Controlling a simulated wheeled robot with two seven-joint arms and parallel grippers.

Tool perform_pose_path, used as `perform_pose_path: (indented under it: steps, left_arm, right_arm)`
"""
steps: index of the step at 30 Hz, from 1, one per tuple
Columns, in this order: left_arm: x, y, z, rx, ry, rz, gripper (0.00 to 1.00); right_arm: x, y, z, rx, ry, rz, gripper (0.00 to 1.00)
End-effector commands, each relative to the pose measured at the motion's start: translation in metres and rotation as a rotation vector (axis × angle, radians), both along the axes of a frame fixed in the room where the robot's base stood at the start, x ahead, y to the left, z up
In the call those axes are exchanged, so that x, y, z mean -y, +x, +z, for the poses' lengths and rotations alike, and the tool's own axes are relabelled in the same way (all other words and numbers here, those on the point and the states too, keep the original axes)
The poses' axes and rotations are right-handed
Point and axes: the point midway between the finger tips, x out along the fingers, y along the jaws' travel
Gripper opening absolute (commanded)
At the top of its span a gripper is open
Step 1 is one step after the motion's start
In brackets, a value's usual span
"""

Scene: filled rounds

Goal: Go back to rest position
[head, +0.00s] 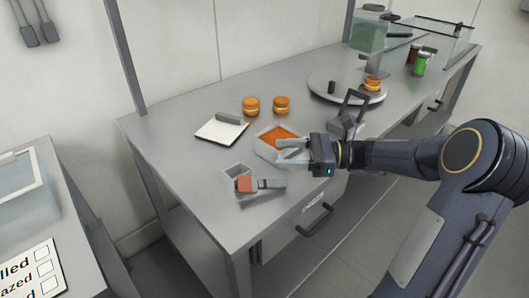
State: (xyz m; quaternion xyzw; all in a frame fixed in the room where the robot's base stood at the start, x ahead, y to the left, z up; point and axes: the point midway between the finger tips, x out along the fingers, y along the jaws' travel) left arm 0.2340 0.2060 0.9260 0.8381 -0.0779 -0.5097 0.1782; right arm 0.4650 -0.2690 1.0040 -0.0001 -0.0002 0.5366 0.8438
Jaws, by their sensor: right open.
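My right gripper (284,154) is over the grey metal table, above the near side of a shallow tray with an orange filling (281,134). Its fingers point left and are open, with nothing seen between them. My right arm comes in from the right edge of the head view. My left gripper is not in view.
Two round buns (251,105) sit behind the tray. A white board (221,130) lies to the left. A round plate (322,88) holds another bun (372,83).

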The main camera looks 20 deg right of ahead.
Motion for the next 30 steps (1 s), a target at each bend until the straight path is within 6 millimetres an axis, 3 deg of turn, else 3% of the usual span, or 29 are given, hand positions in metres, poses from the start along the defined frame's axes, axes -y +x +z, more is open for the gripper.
perform_pose_path:
  steps: [3,9,14,17,22,27,30]
  left_arm:
    - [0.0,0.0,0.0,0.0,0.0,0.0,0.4]
    - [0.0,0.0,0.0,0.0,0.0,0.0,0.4]
    - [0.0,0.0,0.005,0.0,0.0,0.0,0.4]
    - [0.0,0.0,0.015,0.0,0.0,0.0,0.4]
    - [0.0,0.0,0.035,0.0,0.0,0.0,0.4]
    - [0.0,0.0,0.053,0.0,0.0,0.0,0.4]
    - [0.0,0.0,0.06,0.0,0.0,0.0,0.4]
  right_arm:
    - [0.013,-0.006,0.0,0.0,0.0,-0.001,0.59]
    - [0.019,-0.009,0.0,0.0,-0.001,0.001,0.59]
    - [0.002,-0.02,0.008,0.034,-0.083,0.036,0.59]
    - [-0.029,-0.048,0.018,0.123,-0.276,0.116,0.59]
    - [-0.076,-0.128,0.02,0.432,-0.772,0.342,0.59]
    - [-0.08,-0.194,0.006,0.831,-1.233,0.582,0.59]
    - [-0.074,-0.215,-0.001,1.037,-1.434,0.695,0.59]
